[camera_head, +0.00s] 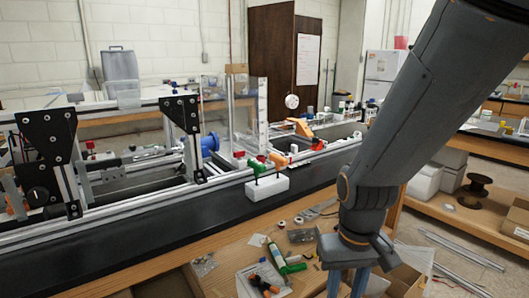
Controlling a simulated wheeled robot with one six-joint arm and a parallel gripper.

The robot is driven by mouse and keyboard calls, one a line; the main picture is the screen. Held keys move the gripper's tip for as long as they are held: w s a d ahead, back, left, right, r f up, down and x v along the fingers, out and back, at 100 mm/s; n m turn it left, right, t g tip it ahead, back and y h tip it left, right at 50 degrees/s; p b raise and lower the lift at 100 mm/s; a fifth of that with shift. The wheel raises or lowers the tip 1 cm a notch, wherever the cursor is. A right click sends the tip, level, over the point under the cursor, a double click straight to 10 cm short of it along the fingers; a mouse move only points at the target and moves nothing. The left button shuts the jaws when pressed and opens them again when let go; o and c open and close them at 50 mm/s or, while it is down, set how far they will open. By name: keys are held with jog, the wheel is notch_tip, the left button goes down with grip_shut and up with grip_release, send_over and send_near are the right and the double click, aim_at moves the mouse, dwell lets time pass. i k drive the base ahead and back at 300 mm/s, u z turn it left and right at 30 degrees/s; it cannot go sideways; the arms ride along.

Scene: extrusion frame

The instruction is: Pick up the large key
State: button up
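A white block (267,188) stands on the dark bench edge, left of my arm. Several T-shaped keys stand upright in it, with thin dark shafts. A green handle (257,166) and an orange handle (279,160) show above the block. I cannot tell for sure which one is the large key. My gripper (347,284) is at the bottom edge, right of and nearer than the block, apart from it. Two bluish fingers point down with a gap at their upper parts. Their tips are cut off by the picture's edge.
An aluminium extrusion frame (125,205) with black plates runs along the bench behind the block. A wooden surface below holds a green bottle (277,254), a paper sheet, tape rolls and orange-black tools (263,284). Cardboard boxes lie at lower right.

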aim_at(279, 161)
jog(key=u, duration=0.05)
jog(key=k, duration=1.3)
jog(key=z, duration=0.65)
jog(key=i, duration=1.4)
jog(key=u, duration=0.45)
jog(key=i, duration=0.55)
jog(key=u, duration=0.6)
